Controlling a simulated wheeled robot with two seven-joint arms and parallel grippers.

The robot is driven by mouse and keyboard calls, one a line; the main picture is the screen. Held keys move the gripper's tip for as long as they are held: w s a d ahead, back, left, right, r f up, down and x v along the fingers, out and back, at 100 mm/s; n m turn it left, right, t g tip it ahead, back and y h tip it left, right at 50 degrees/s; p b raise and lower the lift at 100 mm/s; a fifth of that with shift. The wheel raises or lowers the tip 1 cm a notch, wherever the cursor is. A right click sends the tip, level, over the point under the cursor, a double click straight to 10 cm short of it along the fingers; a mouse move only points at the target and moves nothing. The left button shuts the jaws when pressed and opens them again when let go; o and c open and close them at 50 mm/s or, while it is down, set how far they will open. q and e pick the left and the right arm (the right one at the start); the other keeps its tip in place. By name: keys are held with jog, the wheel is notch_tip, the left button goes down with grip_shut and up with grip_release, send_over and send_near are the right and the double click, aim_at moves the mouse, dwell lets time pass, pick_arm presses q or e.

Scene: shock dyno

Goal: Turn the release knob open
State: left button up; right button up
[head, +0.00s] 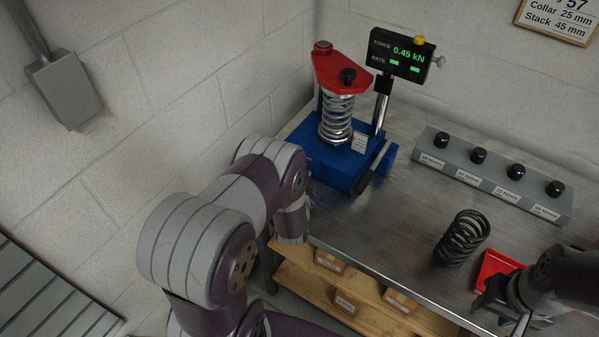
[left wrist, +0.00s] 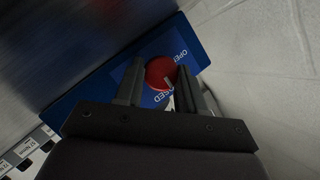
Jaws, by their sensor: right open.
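The red release knob (left wrist: 160,73) sits on a blue panel (left wrist: 100,98) in the left wrist view. Lettering for OPEN shows at its upper right, and part of CLOSED shows below it. A pale pointer mark lies at the knob's lower right; its exact setting is hard to tell. My left gripper (left wrist: 160,66) is open, with one finger on each side of the knob and gaps visible. In the head view its fingers and the knob are hidden. The blue shock dyno (head: 328,165) holds a spring under a red top plate. My right gripper (head: 503,306) is open at the lower right.
A force display (head: 399,55) reads 0.45 kN behind the dyno. A grey rack with black knobs (head: 490,178) stands on the metal bench. A dark spring (head: 461,238) and a red tray (head: 492,267) are near my right gripper. A wall stands close left of the dyno.

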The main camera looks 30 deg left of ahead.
pick_arm(q)
jog(key=shift+r, duration=0.1)
jog(key=shift+a+r+n+g+h+p, duration=0.15)
jog(key=shift+n+g+h+p, duration=0.25)
jog(key=shift+n+h+p, duration=0.4)
jog(key=n+h, duration=0.1)
jog(key=n+h+p, duration=0.1)
jog(key=shift+a+n+g, duration=0.2)
jog(key=shift+n+g, duration=0.2)
jog(key=n+h, duration=0.1)
jog(key=n+h+p, duration=0.2)
jog(key=h, duration=0.1)
jog(key=shift+a+g, duration=0.25)
jog(key=shift+g, duration=0.05)
jog(key=n+h, duration=0.2)
jog(key=shift+a+n+h+p, duration=0.15)
jog(key=shift+n+h+p, duration=0.2)
jog(key=shift+n+h, duration=0.05)
jog(key=shift+h, duration=0.3)
jog(key=o, duration=0.8)
jog(key=shift+c, duration=0.2)
